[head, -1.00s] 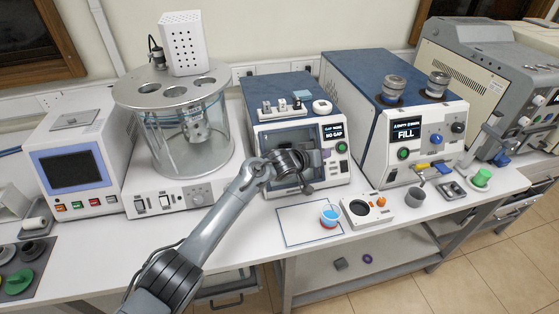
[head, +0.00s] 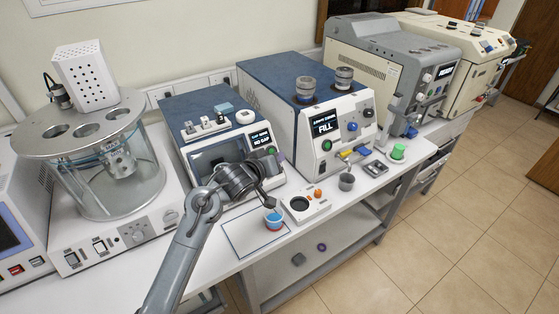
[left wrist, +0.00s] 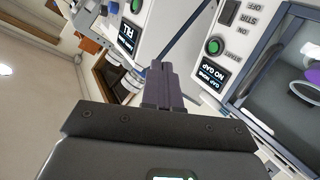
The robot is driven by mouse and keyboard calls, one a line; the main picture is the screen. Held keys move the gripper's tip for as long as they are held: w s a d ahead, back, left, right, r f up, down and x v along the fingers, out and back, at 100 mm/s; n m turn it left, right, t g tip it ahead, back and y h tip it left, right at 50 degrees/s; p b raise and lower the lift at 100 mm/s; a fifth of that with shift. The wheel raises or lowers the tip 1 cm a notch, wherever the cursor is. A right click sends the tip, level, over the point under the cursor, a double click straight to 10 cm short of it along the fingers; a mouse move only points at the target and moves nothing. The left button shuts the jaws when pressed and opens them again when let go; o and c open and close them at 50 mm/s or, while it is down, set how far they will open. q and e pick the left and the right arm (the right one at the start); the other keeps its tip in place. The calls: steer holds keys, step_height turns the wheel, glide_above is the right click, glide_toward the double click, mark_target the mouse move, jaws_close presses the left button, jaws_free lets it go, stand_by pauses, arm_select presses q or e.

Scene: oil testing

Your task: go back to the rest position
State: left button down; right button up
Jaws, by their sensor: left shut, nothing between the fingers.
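My right gripper is in neither view.
A small white panel (head: 307,206) and a grey cup (head: 346,182) are to the right. A glass bath (head: 105,175) stands left. The floor at right is clear.

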arm_select(q)
steer(key=s+a+f+g+y+p, duration=0.1)
steer(key=s+a+f+y, duration=0.2)
steer(key=s+a+f, duration=0.55)
steer(key=s+a+f+g+y+p, duration=0.1)
steer(key=s+a+f+g+y, duration=0.1)
steer(key=s+a+f, duration=0.7)
steer(key=s+a+f+g+y+p, duration=0.1)
steer(key=s+a, duration=0.3)
steer(key=s, duration=1.1)
steer(key=s+a+f+m+g+y+p, duration=0.1)
steer(key=s+a+g, duration=0.2)
steer(key=s, duration=1.2)
steer(key=shift+a+g+y, duration=0.4)
steer(key=shift+a, duration=0.4)
